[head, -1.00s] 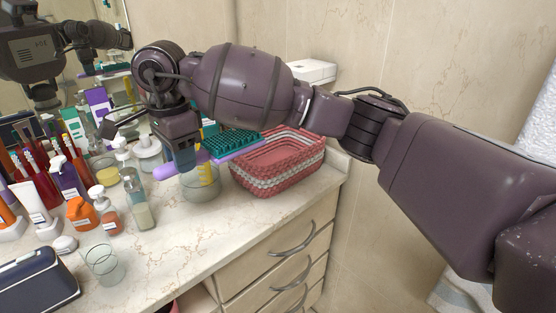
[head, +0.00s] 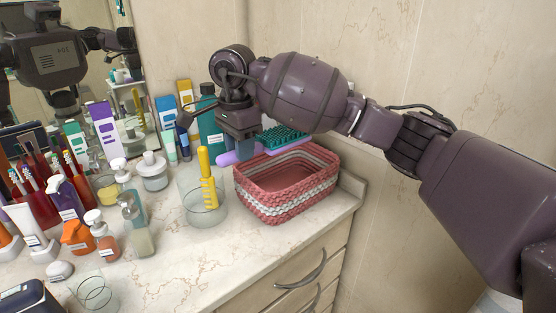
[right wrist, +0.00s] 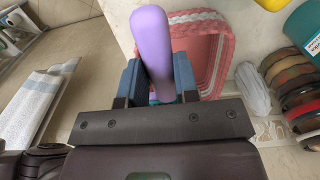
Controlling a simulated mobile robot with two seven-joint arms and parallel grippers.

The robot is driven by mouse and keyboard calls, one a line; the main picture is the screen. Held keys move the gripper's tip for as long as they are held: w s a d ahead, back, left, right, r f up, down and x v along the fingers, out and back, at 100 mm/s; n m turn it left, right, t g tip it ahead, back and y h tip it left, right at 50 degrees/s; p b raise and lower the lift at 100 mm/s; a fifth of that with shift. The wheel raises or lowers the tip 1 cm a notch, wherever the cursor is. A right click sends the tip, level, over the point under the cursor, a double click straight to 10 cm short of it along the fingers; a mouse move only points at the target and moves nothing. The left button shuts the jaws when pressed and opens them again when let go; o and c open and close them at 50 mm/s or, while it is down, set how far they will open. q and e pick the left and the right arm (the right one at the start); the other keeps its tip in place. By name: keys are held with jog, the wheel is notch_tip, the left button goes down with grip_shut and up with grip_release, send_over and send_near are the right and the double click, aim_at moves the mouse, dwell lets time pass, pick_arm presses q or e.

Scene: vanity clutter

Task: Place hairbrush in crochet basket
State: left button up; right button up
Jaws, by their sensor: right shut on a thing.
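The hairbrush has a purple handle and a teal bristle head (head: 284,136). My right gripper (head: 241,150) is shut on it, and holds it over the far left part of the crochet basket. In the right wrist view the purple handle of the hairbrush (right wrist: 151,45) stands between the two fingers of my right gripper (right wrist: 154,80). The crochet basket (head: 287,196) is pink with a white band and stands at the right end of the counter. Its rim (right wrist: 222,40) shows behind the fingers in the right wrist view. My left gripper is not in view.
A glass jar (head: 204,208) with a yellow comb (head: 206,165) stands just left of the basket. Pump bottles, tubes and toothbrushes crowd the left and back of the counter. A wall rises behind the basket. The front middle of the counter is clear.

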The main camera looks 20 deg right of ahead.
aim_at(275, 134)
jog(key=w+d, duration=0.1)
jog(key=d, duration=0.2)
jog(key=w+d, duration=0.1)
jog(key=d, duration=0.2)
jog(key=w+d, duration=0.1)
jog(key=d, duration=0.1)
jog(key=shift+w+d, duration=0.1)
jog(key=shift+d, duration=0.3)
jog(key=shift+d+f+p, duration=0.2)
jog(key=shift+f+p, duration=0.1)
jog(key=shift+f, duration=0.75)
jog(key=shift+w+a+f, duration=0.1)
jog(key=shift+f, duration=0.45)
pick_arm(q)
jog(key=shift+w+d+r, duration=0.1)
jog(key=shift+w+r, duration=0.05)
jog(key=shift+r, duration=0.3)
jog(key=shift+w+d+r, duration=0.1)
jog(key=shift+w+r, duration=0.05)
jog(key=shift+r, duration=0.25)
pick_arm(e)
jog(key=f, duration=0.3)
jog(key=shift+d+f, duration=0.25)
jog(key=shift+f, duration=0.15)
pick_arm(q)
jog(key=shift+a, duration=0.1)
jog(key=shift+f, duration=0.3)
pick_arm(e)
jog(key=shift+f, duration=0.4)
